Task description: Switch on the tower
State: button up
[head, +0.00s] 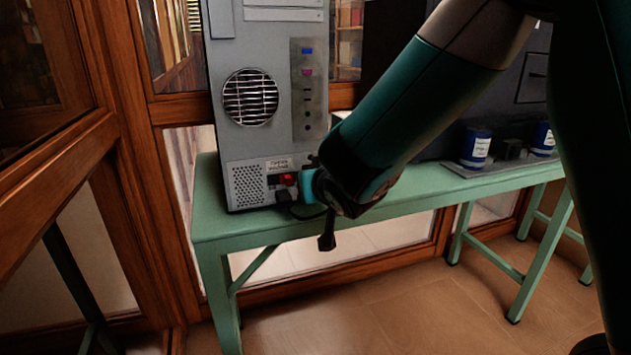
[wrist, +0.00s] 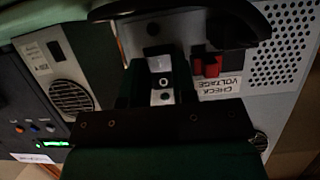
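The tower (head: 285,140) is a tall grey case standing upright on a green table. Its lower panel has a small red switch (head: 288,179) beside a black socket area, under a "CHECK VOLTAGE" label (head: 278,164). The red switch also shows in the wrist view (wrist: 210,66), right of my fingers, with its label below it. My gripper (head: 306,187) is in front of the tower's lower right corner, close to the switch. In the wrist view my gripper (wrist: 158,70) has two dark fingers with a gap between them and nothing held there. Contact with the panel cannot be told.
A black plug (head: 284,197) sits below the switch, and a dark curved cable part crosses the top of the wrist view (wrist: 180,12). The green table (head: 222,222) runs right, bearing blue tins (head: 475,148). Wood-framed glass stands behind and left. Floor (head: 400,310) in front is clear.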

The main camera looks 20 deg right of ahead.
jog(key=f+t+b, duration=0.1)
jog(key=b, duration=0.6)
jog(key=t+b, duration=0.1)
jog(key=b, duration=0.2)
jog(key=shift+f+t, duration=0.25)
jog(key=shift+t, duration=0.05)
jog(key=b, duration=0.2)
jog(key=shift+r+t+b, duration=0.1)
jog(key=shift+t+b, duration=0.2)
jog(key=shift+t, duration=0.1)
jog(key=shift+r+b, duration=0.15)
jog(key=shift+b, duration=0.15)
jog(key=shift+r, duration=0.15)
jog(key=o, duration=0.6)
jog(key=shift+o, duration=0.2)
